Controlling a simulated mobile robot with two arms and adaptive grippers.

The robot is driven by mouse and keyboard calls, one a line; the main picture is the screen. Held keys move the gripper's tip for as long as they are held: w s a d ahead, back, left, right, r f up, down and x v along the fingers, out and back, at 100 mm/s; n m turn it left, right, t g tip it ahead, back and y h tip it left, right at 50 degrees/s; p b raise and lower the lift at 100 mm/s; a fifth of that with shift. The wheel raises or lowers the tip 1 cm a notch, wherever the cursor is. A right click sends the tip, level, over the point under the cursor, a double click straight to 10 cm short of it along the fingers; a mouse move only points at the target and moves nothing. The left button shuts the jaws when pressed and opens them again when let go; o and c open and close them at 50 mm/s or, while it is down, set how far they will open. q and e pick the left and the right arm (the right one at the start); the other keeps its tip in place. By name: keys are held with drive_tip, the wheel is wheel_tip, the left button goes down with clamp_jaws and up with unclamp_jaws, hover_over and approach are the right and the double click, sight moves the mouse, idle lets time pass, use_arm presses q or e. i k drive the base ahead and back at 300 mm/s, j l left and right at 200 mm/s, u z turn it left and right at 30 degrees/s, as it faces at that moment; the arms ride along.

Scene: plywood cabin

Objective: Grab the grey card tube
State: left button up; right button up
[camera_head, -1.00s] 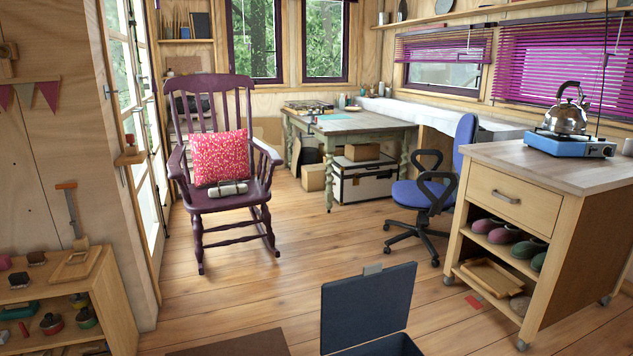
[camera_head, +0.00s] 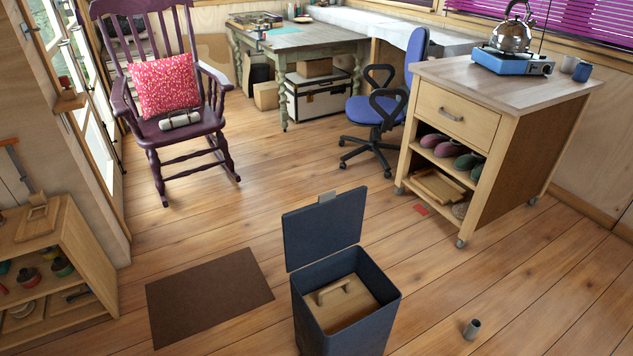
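A small grey tube (camera_head: 472,329) stands on the wooden floor at the lower right of the head view. It looks like a short open cylinder, tilted a little in the picture, with a dark opening at the top. It stands apart from the dark bin, to the right of it. Neither of my grippers shows in the head view.
A dark blue bin (camera_head: 392,312) with its lid (camera_head: 322,228) raised stands left of the tube, a wooden piece with a handle (camera_head: 340,302) inside. A brown mat (camera_head: 208,294) lies further left. A wheeled wooden cabinet (camera_head: 452,118) stands behind. Floor around the tube is clear.

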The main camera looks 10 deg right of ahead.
sight(473, 327)
drive_tip(key=z, duration=1.7)
